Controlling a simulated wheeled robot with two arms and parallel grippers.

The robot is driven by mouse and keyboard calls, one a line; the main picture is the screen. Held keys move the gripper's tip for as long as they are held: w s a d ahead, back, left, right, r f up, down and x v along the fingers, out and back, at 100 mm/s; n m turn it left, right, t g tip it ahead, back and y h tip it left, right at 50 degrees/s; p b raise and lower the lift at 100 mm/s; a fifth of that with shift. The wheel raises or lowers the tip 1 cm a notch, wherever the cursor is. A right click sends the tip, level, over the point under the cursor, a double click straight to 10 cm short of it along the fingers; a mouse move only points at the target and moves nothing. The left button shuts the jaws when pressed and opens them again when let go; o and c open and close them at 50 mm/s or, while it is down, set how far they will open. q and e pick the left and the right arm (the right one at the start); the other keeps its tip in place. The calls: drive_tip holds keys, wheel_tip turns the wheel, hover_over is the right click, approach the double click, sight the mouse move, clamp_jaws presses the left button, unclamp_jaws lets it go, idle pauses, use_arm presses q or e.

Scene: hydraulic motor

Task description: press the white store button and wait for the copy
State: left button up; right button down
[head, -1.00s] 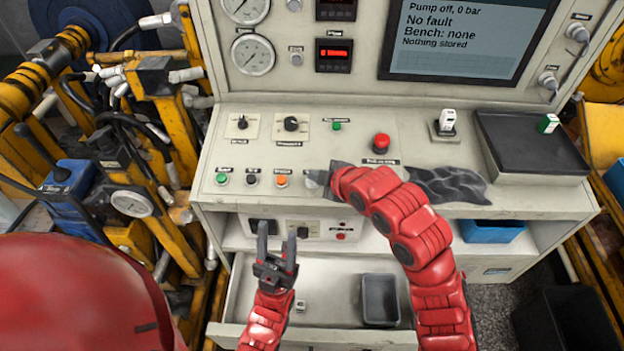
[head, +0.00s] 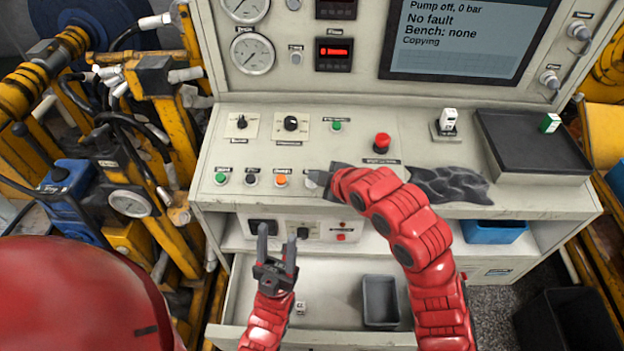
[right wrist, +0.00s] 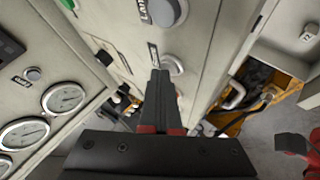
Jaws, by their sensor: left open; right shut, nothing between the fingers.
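The white store button (head: 312,180) is at the right end of the row of buttons on the sloped panel, partly hidden by my right gripper (head: 322,179). My right gripper is shut and empty, with its tips at the button; I cannot tell how far it is pressed in. In the right wrist view the shut fingers (right wrist: 160,73) reach to a pale round button (right wrist: 172,65). The screen (head: 455,40) reads "Pump off, 0 bar", "No fault", "Bench: none", "Copying". My left gripper (head: 277,238) is open and empty above the open drawer.
Green (head: 221,178), black (head: 251,179) and orange (head: 282,180) buttons stand left of the white one. A red mushroom button (head: 382,143) is behind my right arm. A white stick (head: 448,119) stands in a socket. A grey bin (head: 380,302) sits in the drawer (head: 340,340).

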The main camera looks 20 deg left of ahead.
drive_tip(key=shift+r, duration=0.8)
drive_tip(key=shift+s, duration=0.1)
drive_tip(key=r, duration=0.3)
drive_tip(key=r+p, duration=0.1)
drive_tip(key=r, duration=0.1)
drive_tip(key=shift+s+d, duration=0.1)
drive_tip(key=shift+s, duration=0.25)
idle(0.6)
